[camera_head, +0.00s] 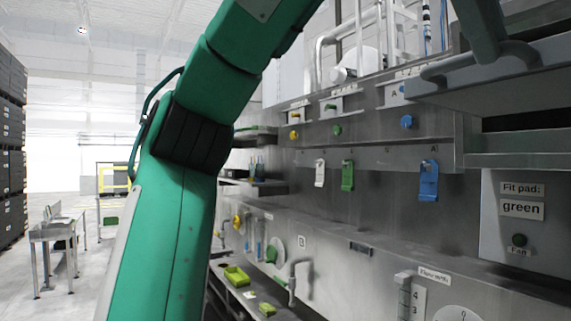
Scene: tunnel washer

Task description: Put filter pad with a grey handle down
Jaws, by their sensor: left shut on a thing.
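My left arm is large and green in the head view. It rises from the bottom left, bends at a black joint and leaves the frame at the top. My right gripper is not in view.
Blue (428,180), green (347,175) and white (319,173) tags hang on the steel washer wall. Small yellow-green trays (237,276) are on a low shelf. A metal table (53,232) stands at the far left, near dark stacked crates (11,150). Open floor lies between.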

